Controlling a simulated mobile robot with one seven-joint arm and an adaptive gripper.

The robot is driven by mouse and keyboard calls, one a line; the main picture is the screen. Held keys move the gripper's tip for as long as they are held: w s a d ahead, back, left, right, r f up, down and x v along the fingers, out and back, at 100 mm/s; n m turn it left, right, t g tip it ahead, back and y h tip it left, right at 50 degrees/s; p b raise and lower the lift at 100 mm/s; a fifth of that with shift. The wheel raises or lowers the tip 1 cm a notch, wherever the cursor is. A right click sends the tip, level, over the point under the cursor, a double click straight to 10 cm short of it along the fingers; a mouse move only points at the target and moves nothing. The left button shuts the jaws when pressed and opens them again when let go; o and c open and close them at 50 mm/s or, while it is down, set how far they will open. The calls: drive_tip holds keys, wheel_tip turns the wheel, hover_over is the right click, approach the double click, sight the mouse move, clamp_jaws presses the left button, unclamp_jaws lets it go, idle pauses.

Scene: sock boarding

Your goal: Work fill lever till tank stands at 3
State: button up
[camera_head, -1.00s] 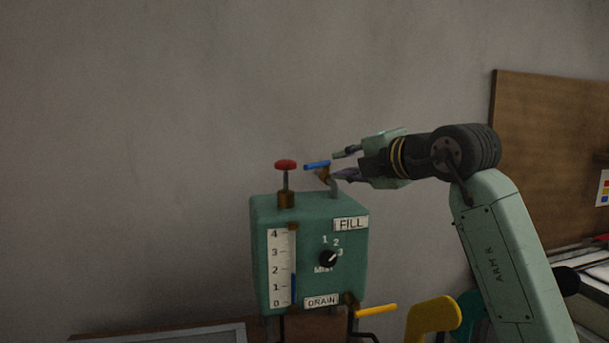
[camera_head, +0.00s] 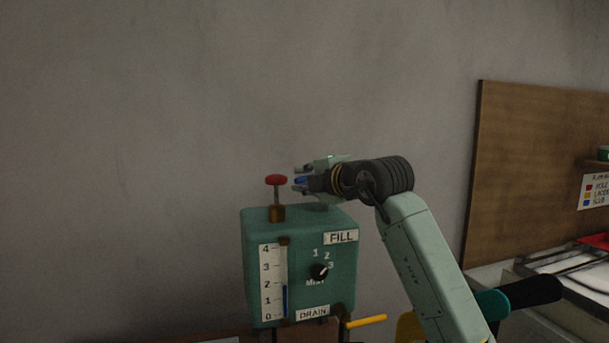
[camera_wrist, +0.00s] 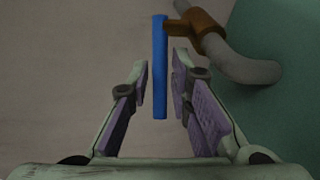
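The green tank box (camera_head: 255,225) has a FILL label (camera_head: 341,238) at its upper right and a gauge (camera_head: 270,280) marked 0 to 4. The blue column (camera_head: 285,302) in the gauge reaches just about 2. The blue fill lever (camera_head: 300,181) is above the box, mostly hidden by my gripper in the head view. In the wrist view the lever (camera_wrist: 160,70) stands between the fingers of my open gripper (camera_wrist: 158,80), with gaps on both sides. It joins a brown valve (camera_wrist: 207,28) on a grey pipe (camera_wrist: 240,66).
A red knob (camera_head: 276,180) on a stem stands left of my gripper. A dark dial (camera_head: 319,272) is on the box front. A yellow lever (camera_head: 366,321) is near the DRAIN label (camera_head: 312,313). A brown board (camera_head: 530,170) stands at the right.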

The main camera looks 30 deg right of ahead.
drive_tip(key=shift+w, duration=0.1)
drive_tip(key=shift+c, duration=0.4)
clamp_jaws()
idle(0.3)
